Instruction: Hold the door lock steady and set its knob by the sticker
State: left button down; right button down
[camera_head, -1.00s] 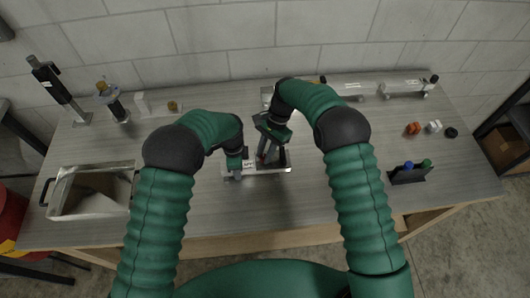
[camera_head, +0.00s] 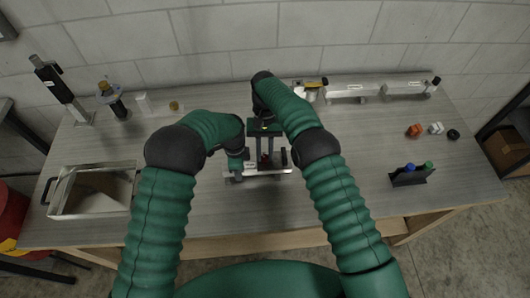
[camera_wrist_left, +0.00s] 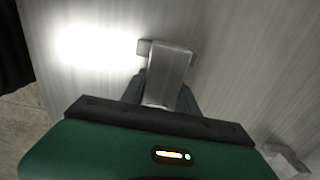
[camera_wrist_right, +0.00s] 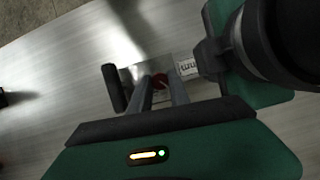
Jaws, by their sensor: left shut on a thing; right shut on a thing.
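The door lock (camera_head: 268,173), a silver metal plate, lies near the front middle of the bench. Its red knob (camera_wrist_right: 160,81) sits between the fingers of my right gripper (camera_wrist_right: 158,85), which is shut on it from above. A white sticker with dark marks (camera_wrist_right: 188,67) is beside the knob in the right wrist view. A black upright handle (camera_wrist_right: 113,88) stands on its other side. My left gripper (camera_head: 235,172) is shut on the lock's left end; the left wrist view shows that grey metal end (camera_wrist_left: 168,75) between the fingers. The fingers hide much of the knob, and its exact setting cannot be told.
A metal tray (camera_head: 60,204) is at the left. Black-topped tools (camera_head: 52,80) stand behind it. An aluminium bar (camera_head: 352,91) lies at the back right. Small orange (camera_head: 414,130) and white pieces and a black holder (camera_head: 408,178) are at the right. Bare bench surrounds the lock.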

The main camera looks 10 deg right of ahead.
pick_arm(q)
jog(key=shift+s, duration=0.15)
pick_arm(e)
jog(key=shift+w+n, duration=0.15)
jog(key=shift+n, duration=0.25)
jog(key=c, duration=1.5)
grip_release()
jog(key=o, duration=0.3)
notch_tip(320, 180, up, 10)
